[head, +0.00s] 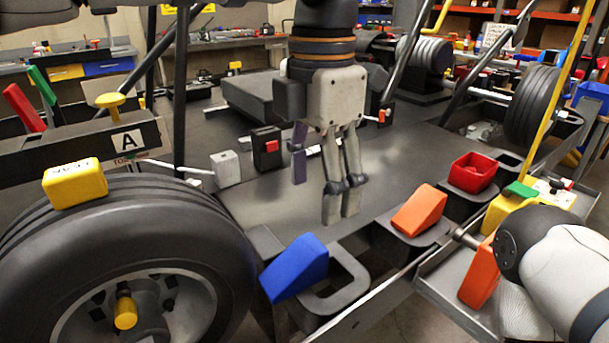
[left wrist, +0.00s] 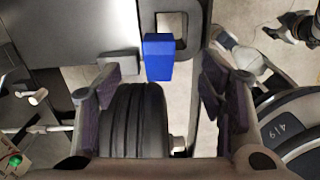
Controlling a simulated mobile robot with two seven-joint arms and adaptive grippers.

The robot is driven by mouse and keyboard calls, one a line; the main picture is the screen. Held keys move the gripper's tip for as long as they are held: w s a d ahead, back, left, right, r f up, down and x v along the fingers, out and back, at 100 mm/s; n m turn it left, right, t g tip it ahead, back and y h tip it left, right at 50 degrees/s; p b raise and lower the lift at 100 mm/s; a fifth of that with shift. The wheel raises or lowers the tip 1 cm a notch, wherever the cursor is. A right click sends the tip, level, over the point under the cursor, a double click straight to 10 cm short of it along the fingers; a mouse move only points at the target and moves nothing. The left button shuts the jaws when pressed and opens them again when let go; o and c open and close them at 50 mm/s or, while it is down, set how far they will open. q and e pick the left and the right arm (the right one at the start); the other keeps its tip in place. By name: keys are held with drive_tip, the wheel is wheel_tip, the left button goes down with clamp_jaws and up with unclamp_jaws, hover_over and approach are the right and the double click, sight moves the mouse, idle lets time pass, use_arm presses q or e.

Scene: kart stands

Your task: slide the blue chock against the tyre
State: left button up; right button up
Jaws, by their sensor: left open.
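The blue chock (head: 295,268) lies at the near edge of the grey platform, just right of the big black tyre (head: 215,245). In the left wrist view the chock (left wrist: 158,58) sits just beyond the end of the tyre (left wrist: 137,120); I cannot tell whether they touch. My left gripper (head: 341,212) points down behind and right of the chock in the head view. It is open and empty. In the left wrist view its fingers (left wrist: 160,82) stand apart on either side, with the chock showing in the gap between them. I cannot make out my right gripper.
A dark open frame (head: 350,278) adjoins the chock's right side. A yellow block (head: 75,183) rests on the tyre. A small box with a red button (head: 267,147) stands behind. The platform's middle is clear.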

sight(315, 242)
use_arm(q)
drive_tip(key=shift+f, duration=0.1)
wheel_tip(315, 242, down, 12)
drive_tip(key=shift+r, duration=0.1)
idle(0.4)
drive_tip(key=c, duration=1.3)
drive_tip(key=o, duration=1.3)
wheel_tip(315, 242, up, 12)
